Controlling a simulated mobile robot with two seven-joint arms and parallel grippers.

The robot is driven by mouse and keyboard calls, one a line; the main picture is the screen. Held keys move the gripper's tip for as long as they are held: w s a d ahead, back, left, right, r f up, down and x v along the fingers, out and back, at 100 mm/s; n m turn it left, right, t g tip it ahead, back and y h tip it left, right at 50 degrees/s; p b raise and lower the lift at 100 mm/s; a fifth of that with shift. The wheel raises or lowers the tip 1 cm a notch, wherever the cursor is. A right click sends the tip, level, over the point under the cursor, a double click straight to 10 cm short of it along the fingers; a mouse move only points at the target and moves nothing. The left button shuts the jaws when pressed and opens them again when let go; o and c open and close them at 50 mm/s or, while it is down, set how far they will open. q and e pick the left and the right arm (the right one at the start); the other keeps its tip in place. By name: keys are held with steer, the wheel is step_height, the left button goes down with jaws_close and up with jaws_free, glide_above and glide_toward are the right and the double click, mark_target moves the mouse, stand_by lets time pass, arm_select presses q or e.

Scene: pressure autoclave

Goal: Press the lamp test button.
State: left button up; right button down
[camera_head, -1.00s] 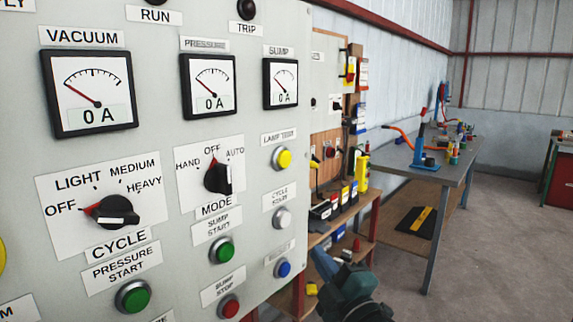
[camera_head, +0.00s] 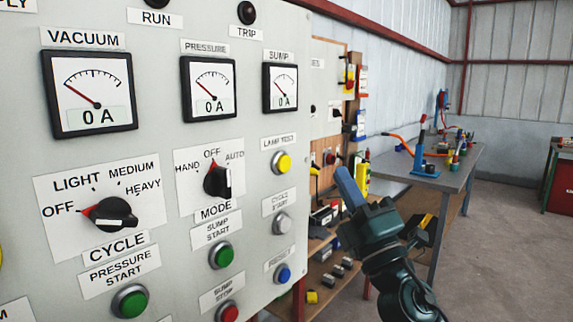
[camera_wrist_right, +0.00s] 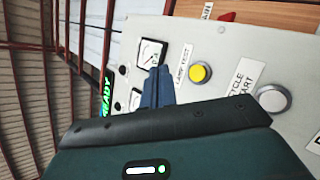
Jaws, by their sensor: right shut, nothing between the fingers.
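The lamp test button is a yellow round button (camera_head: 283,163) in a metal ring under a "LAMP TEST" label, near the right edge of the grey panel (camera_head: 150,160). In the right wrist view the yellow button (camera_wrist_right: 201,73) shows beside the fingers, apart from them. My right gripper (camera_head: 346,182) is shut and empty, with blue fingers pointing up and left, to the right of the panel and slightly lower than the button. The same blue fingers show in the right wrist view (camera_wrist_right: 158,88). My left gripper is not in view.
A white cycle start button (camera_head: 283,223) and a blue button (camera_head: 283,273) sit below the yellow one. The mode switch (camera_head: 217,181) is to its left. A workbench (camera_head: 440,165) with tools stands at the back right. The floor at right is open.

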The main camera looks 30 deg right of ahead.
glide_toward(288, 157)
steer(key=shift+s+d+r+x, duration=0.1)
steer(key=shift+r+x, duration=0.05)
steer(key=shift+x, duration=0.75)
steer(key=shift+s+d+r+x, duration=0.1)
steer(key=shift+s+x, duration=0.05)
steer(key=shift+x, duration=0.7)
steer(key=shift+s+d+r+x, duration=0.1)
steer(key=shift+d+r+x, duration=0.05)
steer(key=shift+x, duration=0.75)
steer(key=shift+w+a, duration=0.15)
steer(key=shift+w, duration=0.2)
steer(key=shift+w+a, duration=0.15)
steer(key=shift+w, duration=0.25)
stand_by(0.5)
steer(key=shift+s, duration=0.15)
steer(key=shift+s+d, duration=0.3)
steer(key=shift+s, duration=0.4)
steer(key=shift+s+d, duration=0.3)
steer(key=shift+s, duration=0.45)
steer(key=shift+s+d, duration=0.3)
steer(key=shift+s, duration=0.45)
steer(key=shift+s+d, duration=0.35)
steer(key=shift+s, duration=0.45)
